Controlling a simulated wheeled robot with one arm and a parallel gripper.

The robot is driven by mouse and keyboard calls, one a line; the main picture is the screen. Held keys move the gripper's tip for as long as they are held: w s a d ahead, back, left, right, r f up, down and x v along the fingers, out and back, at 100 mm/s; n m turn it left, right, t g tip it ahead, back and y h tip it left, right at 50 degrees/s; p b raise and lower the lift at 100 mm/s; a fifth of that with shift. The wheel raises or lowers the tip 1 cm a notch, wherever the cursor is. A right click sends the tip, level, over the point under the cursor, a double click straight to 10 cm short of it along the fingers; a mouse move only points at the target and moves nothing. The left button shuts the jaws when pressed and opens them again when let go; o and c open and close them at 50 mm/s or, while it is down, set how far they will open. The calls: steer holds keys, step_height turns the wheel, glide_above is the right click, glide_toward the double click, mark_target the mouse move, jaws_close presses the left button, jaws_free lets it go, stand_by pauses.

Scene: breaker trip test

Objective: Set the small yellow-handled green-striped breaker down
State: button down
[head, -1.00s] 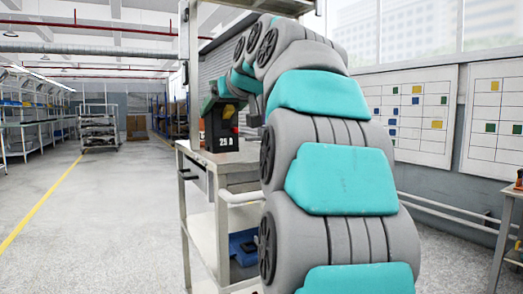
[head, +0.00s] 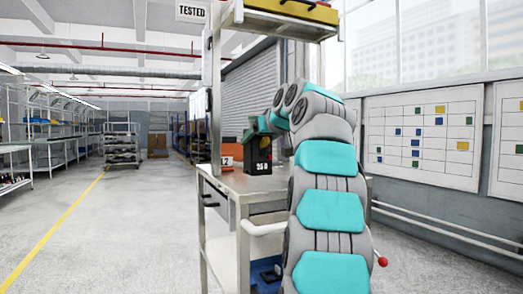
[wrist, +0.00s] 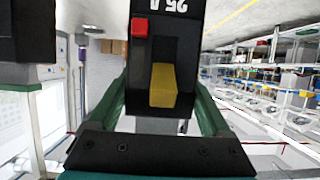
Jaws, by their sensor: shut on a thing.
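The breaker (head: 258,158) is a dark block with a pale 25 A label. In the wrist view the breaker (wrist: 163,55) shows its yellow handle and a small red square; I can make out no green stripe. My gripper (head: 259,131) is shut on the breaker's upper part, with a green finger on each side in the wrist view. The breaker looks upright, at or just over the worktop of the cart (head: 222,181). I cannot tell whether its base touches the top.
An orange thing (head: 229,150) with a pale number label stands just left of the breaker. Above is a shelf with a yellow tray (head: 300,11) and a TESTED sign (head: 191,12). The cart's post (head: 215,90) rises at left. Open floor lies left.

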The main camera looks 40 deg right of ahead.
mark_target(261, 151)
steer(key=shift+w+d+p, duration=0.4)
steer(key=shift+w+d, duration=0.3)
steer(key=shift+d, duration=0.35)
steer(key=shift+w+d+f, duration=0.3)
steer(key=shift+w+d, duration=0.05)
steer(key=shift+d, duration=0.05)
steer(key=shift+s+a+f, duration=0.1)
steer(key=shift+f, duration=0.05)
steer(key=shift+f+b, duration=0.3)
steer(key=shift+f, duration=1.15)
jaws_free()
steer(key=shift+f, duration=0.15)
